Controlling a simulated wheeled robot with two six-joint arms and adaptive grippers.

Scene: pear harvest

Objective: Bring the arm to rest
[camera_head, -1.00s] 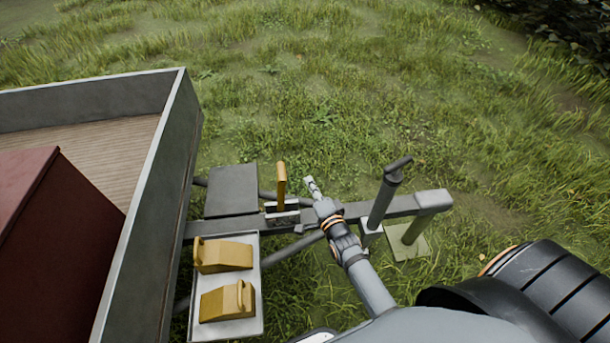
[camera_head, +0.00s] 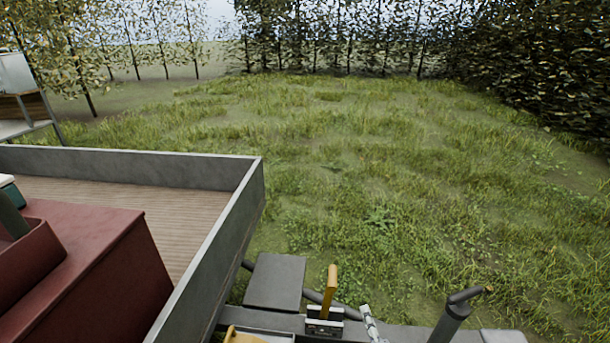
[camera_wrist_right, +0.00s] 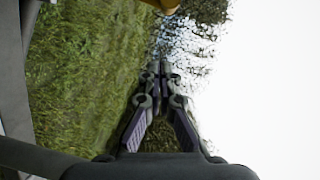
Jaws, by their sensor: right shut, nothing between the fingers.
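My right gripper (camera_head: 366,312) shows only in part at the bottom edge of the head view, just right of an upright yellow handle on the trailer's drawbar. The rest of my right arm is below the frame. In the right wrist view the gripper's fingers (camera_wrist_right: 157,70) meet at their tips, with nothing between them. Grass lies left of the fingers there, and foliage and bright sky lie behind and to the right. My left gripper is in neither view.
The yellow handle (camera_head: 329,290) stands close to the gripper. A dark flat plate (camera_head: 275,282) and an upright grey post (camera_head: 452,318) flank it. The grey-walled trailer (camera_head: 225,245) with a red box (camera_head: 100,255) fills the left. Open grass lies beyond; trees line the back.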

